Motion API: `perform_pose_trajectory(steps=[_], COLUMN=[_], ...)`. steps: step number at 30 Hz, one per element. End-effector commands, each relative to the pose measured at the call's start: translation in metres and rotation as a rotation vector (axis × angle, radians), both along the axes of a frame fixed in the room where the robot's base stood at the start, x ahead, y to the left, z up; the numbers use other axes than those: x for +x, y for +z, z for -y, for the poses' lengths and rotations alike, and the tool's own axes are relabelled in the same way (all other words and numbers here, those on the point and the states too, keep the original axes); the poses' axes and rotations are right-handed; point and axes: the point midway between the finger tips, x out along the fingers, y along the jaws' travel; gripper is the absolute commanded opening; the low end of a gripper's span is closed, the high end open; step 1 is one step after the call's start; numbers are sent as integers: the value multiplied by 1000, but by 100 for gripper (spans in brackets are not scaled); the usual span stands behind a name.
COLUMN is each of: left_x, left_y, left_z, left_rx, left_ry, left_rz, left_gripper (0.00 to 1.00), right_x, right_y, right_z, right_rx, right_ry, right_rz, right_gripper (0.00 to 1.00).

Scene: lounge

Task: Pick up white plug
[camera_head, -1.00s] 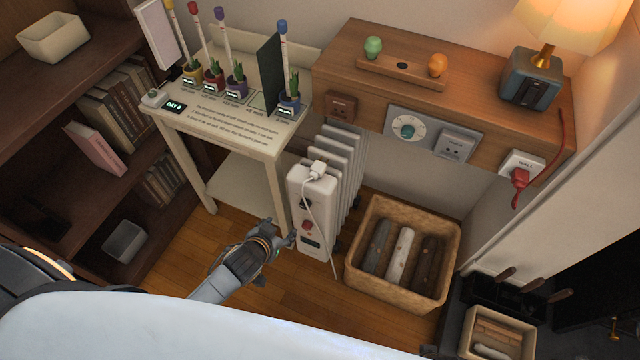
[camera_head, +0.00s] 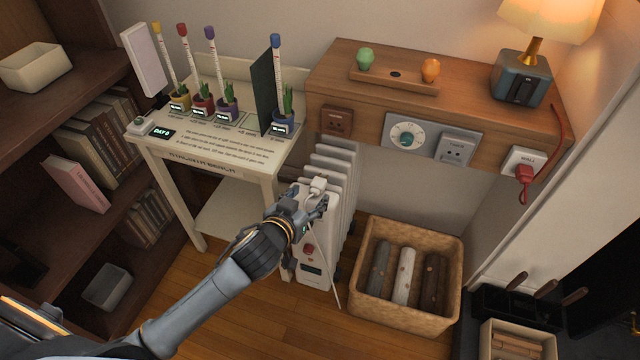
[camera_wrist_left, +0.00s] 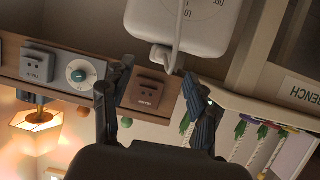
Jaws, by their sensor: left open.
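The white plug (camera_head: 318,185) sits on top of the white radiator (camera_head: 315,283), and its white cord hangs down the radiator's front. My left gripper (camera_head: 314,203) is open and empty, just in front of and below the plug, partly covering the radiator's upper front. In the left wrist view, which appears upside down, the plug (camera_wrist_left: 162,58) shows beyond the two spread fingertips (camera_wrist_left: 155,78), roughly midway between them. The fingers look apart from the plug. My right gripper is not in view.
A cream bench (camera_head: 190,150) with potted plants stands close on the left. A wooden shelf with sockets (camera_head: 455,150) is behind on the right. A wicker basket of logs (camera_head: 405,318) sits right of the radiator. A red plug (camera_head: 524,172) is in the wall socket.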

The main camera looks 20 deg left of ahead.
Motion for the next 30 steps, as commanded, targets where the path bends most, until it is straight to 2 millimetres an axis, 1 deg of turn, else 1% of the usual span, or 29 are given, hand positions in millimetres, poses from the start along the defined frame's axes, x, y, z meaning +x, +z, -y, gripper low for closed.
perform_pose_trajectory(steps=[6, 12, 15, 18, 24, 25, 26, 27, 29, 30], left_x=[14, 42, 51, 55, 56, 56, 56, 56, 56, 56], left_y=[-5, -13, -17, -19, -19, -19, -19, -19, -19, -19], left_z=[1, 1, 3, 3, 3, 3, 3, 3, 3, 3], left_rx=[1, 1, 0, -1, -1, -1, -1, -1, -1, -1], left_ry=[0, 0, 0, -1, -1, -1, -1, -1, -1, -1], left_rz=[1, 1, 0, -1, -1, -1, -1, -1, -1, -1], left_gripper=[58, 58, 58, 58, 58, 56, 50, 42, 30, 22], right_x=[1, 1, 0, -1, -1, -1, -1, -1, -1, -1], right_y=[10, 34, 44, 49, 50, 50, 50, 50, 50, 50], right_z=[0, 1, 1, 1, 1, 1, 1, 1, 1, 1], right_rx=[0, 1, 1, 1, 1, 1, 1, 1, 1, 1], right_ry=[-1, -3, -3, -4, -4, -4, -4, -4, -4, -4], right_rz=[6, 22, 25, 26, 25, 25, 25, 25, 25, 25], right_gripper=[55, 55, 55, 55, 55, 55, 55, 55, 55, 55])
